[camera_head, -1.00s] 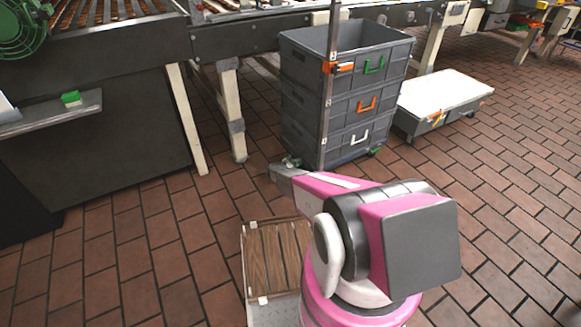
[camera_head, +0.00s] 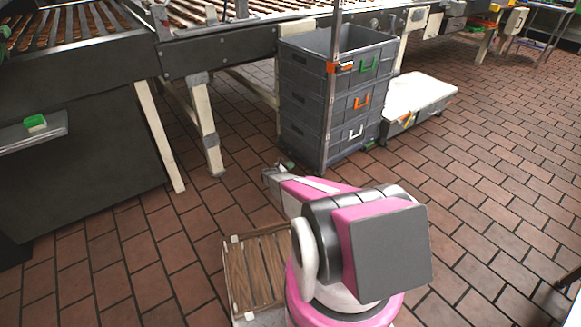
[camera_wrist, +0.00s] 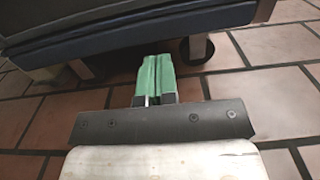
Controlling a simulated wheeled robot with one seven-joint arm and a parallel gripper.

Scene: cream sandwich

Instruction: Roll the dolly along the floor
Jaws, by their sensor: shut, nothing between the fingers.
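The dolly appears to be the wheeled base under a stack of grey crates (camera_head: 303,108) with an upright pole (camera_head: 333,85). Green parts show low by the floor, but most of the base is hidden. In the head view, my gripper (camera_head: 284,167) is low at the stack's near lower left corner, beyond my pink and white arm. In the wrist view, my green fingers (camera_wrist: 157,72) are pressed together and hold nothing. A dark blue-grey edge (camera_wrist: 130,37) crosses just beyond them, with a wheel (camera_wrist: 197,48) beneath. I cannot tell whether the fingers touch it.
A low white-topped cart (camera_head: 420,92) stands right behind the stack. A long conveyor (camera_head: 245,45) runs along the back, with pale legs (camera_head: 207,135) left of the stack. A wooden slatted platform (camera_head: 258,270) lies left of my arm. Brick floor at right is open.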

